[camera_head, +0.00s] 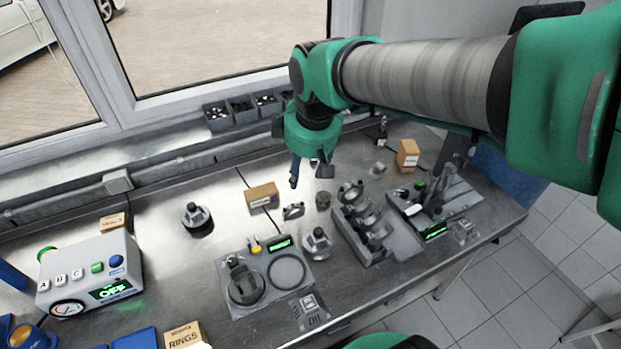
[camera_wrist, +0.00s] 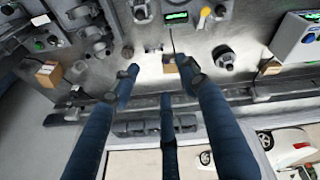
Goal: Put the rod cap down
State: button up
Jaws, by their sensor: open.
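My gripper (camera_head: 309,174) hangs over the back middle of the steel bench with its fingers apart and nothing between them. In the wrist view, my gripper (camera_wrist: 158,68) shows spread fingers with clear space between them. A small grey arched metal part (camera_head: 293,211), which looks like the rod cap, rests on the bench right of a small cardboard box (camera_head: 262,195). In the wrist view the rod cap (camera_wrist: 153,49) lies beyond the fingertips, apart from them. Its exact shape is too small to tell.
A dark cylinder (camera_head: 323,201) and a grey rack (camera_head: 372,247) with ring-topped parts stand to the right. A station with a green display (camera_head: 260,300) is in front. A control box (camera_head: 90,275) stands at left. Bins (camera_head: 240,110) line the window side. Bare bench lies left of the cardboard box.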

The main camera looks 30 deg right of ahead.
jog(key=s+a+r+m+t, duration=0.1)
jog(key=s+m, duration=0.5)
jog(key=s, duration=0.8)
notch_tip(320, 180, up, 2)
jog(key=shift+a+r+m+t, duration=0.1)
jog(key=shift+a+m+t, duration=0.1)
jog(key=shift+m+t, duration=0.3)
jog(key=shift+s, duration=0.1)
jog(key=shift+f+b, duration=0.9)
